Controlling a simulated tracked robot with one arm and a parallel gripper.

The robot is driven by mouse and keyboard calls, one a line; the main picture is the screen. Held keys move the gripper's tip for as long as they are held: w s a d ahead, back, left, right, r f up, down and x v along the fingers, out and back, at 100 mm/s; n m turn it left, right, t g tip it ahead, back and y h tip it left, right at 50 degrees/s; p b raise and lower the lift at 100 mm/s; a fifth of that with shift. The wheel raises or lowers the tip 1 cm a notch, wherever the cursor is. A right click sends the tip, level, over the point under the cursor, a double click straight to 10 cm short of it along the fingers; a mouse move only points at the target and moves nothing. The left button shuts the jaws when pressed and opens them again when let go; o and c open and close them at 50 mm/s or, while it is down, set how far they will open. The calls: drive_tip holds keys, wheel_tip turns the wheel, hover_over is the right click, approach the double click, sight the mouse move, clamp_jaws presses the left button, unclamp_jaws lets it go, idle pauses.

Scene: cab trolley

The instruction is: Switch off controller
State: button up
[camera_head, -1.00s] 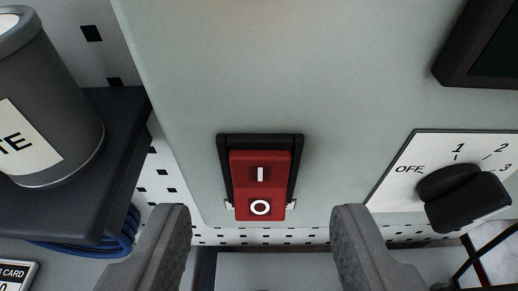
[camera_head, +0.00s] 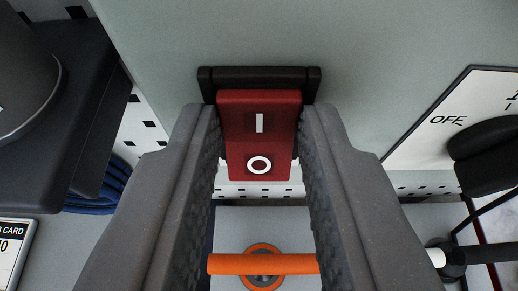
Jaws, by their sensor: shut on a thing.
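The red rocker switch (camera_head: 258,136) sits in a black frame (camera_head: 258,76) on the pale grey-green controller box (camera_head: 330,30). It bears a white I above a white O. My gripper (camera_head: 259,140) is around the switch, one finger on each side, and is shut on it. The fingers hide the sides of the switch and the lower part of its frame. The rotary knob (camera_head: 490,155) with its white plate (camera_head: 425,140) marked OFF is at the right, partly cut off.
A dark shelf (camera_head: 70,120) with a grey can (camera_head: 25,75) is close at the left. Blue cable (camera_head: 100,190) hangs under it. An orange bar (camera_head: 235,264) lies below, between my fingers in the picture. Cables are at lower right.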

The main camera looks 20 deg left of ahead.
drive_tip(key=shift+f+b, duration=0.15)
drive_tip(key=shift+b, duration=0.2)
drive_tip(key=t+b, duration=0.1)
drive_tip(key=b, duration=0.1)
drive_tip(key=f+b, duration=0.1)
drive_tip(key=b, duration=0.2)
drive_tip(key=shift+s+d+t+y, duration=0.1)
drive_tip(key=shift+s+t+y, duration=0.05)
drive_tip(key=shift+t+y, duration=0.2)
drive_tip(key=t+b, duration=0.1)
drive_tip(key=b, duration=0.2)
drive_tip(key=shift+s+f+t+y+b, duration=0.1)
drive_tip(key=shift+f+t+y+b, duration=0.05)
drive_tip(key=shift+t+y+b, duration=0.25)
drive_tip(key=shift+t+b, duration=0.45)
drive_tip(key=shift+b, duration=0.3)
drive_tip(key=o, duration=1)
drive_tip(key=shift+s+d, duration=0.1)
drive_tip(key=b+v, duration=0.1)
drive_tip(key=v, duration=1.2)
drive_tip(key=shift+s+d+b, duration=0.15)
drive_tip(key=shift+s+b, duration=0.15)
